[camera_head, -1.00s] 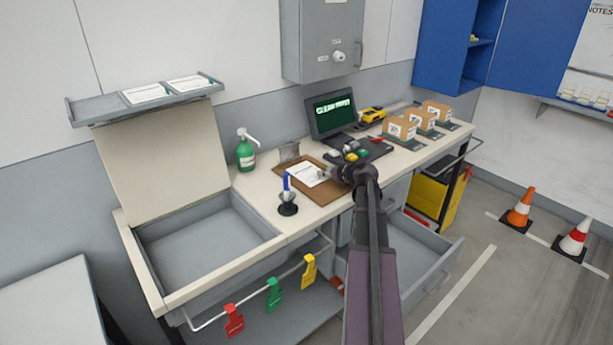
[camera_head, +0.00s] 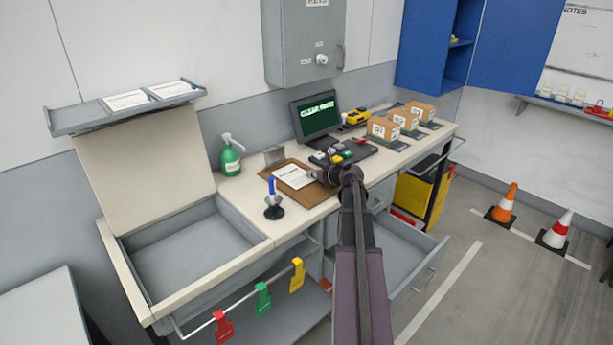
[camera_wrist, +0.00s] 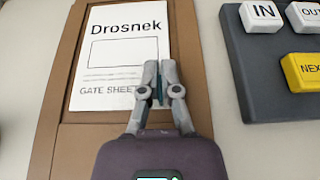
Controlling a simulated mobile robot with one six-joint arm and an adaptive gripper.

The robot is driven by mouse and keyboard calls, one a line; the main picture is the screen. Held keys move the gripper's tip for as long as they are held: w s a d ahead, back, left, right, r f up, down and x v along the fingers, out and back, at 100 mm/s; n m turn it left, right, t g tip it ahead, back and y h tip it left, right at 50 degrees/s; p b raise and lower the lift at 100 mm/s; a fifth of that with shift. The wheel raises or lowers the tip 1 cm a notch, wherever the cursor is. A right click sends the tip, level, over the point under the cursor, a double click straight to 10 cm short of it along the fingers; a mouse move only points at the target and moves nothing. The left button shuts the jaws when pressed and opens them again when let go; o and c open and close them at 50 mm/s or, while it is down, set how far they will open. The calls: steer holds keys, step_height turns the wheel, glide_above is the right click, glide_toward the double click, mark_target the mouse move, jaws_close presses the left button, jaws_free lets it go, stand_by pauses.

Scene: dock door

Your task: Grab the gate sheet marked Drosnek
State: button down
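The gate sheet (camera_wrist: 117,57) is white paper with "Drosnek" in bold at its top and "GATE SHEET" near its bottom. It lies flat on a brown clipboard (camera_wrist: 58,90). In the head view, the sheet (camera_head: 290,176) and clipboard (camera_head: 318,189) are on the bench, left of the keypad. My gripper (camera_wrist: 159,72) is over the sheet's right edge in the wrist view. Its fingers are nearly together, with only a thin bluish sliver between the tips, and no paper shows between them. In the head view, my gripper (camera_head: 324,174) is at the clipboard's right side.
A keypad (camera_wrist: 238,65) is close on the right. A blue-handled stamp (camera_head: 272,201) and a green pump bottle (camera_head: 230,160) stand left of the clipboard. A metal holder (camera_head: 273,155) is behind it. Other papers (camera_head: 125,100) lie on the raised lid's shelf. An open drawer (camera_head: 395,257) is below.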

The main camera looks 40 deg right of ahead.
steer(key=shift+r+p, duration=1.75)
steer(key=shift+r, duration=0.1)
steer(key=s+d+r+p, duration=0.1)
steer(key=s+d, duration=0.3)
steer(key=s, duration=1.1)
steer(key=shift+s+d, duration=0.2)
steer(key=shift+s, duration=0.05)
